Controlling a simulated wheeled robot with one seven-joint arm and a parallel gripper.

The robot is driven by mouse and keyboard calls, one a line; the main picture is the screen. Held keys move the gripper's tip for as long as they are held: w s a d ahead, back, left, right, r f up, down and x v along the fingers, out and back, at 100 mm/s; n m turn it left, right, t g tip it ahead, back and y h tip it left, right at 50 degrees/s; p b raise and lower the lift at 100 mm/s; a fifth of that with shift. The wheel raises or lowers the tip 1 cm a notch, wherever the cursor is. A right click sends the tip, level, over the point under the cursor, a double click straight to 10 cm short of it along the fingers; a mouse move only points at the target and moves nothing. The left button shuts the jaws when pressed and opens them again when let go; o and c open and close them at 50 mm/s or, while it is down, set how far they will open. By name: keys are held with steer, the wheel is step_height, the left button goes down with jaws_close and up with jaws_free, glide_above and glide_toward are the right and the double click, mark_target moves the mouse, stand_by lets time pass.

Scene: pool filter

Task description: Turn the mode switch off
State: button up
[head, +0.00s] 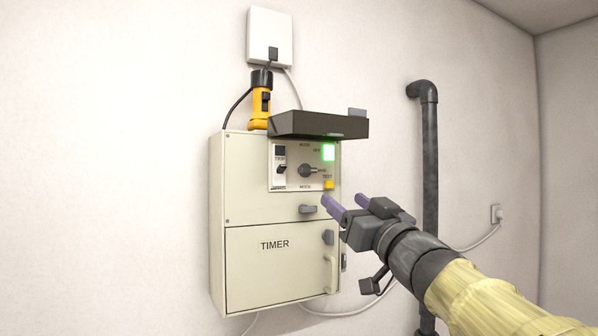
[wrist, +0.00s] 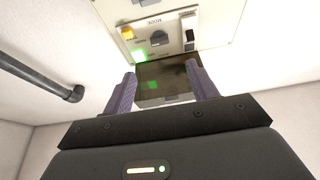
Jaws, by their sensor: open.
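The mode switch (head: 308,170) is a dark rotary knob with a pointer, in the middle of the small control panel on the beige box. In the head view its pointer lies roughly to the right. It also shows in the wrist view (wrist: 158,38), where the panel appears upside down. A lit green lamp (head: 328,152) is at the panel's upper right, and a yellow test button (head: 328,184) at its lower right. My gripper (head: 343,201) is open and empty, in front of the box, to the right of and below the knob in the picture. It is apart from the knob.
A dark raised cover (head: 320,124) juts out above the panel. A toggle switch (head: 281,168) is left of the knob. Below are a latch (head: 308,209) and the timer door (head: 275,270) with its handle. A dark pipe (head: 430,165) runs up the wall at right.

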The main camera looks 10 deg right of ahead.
mark_target(310, 173)
steer(key=p+x, duration=0.5)
steer(key=x, duration=0.8)
steer(key=shift+w+a+r, duration=0.1)
steer(key=shift+w+r, duration=0.05)
steer(key=shift+w, duration=0.2)
steer(key=shift+c, duration=0.5)
steer(key=c, duration=0.9)
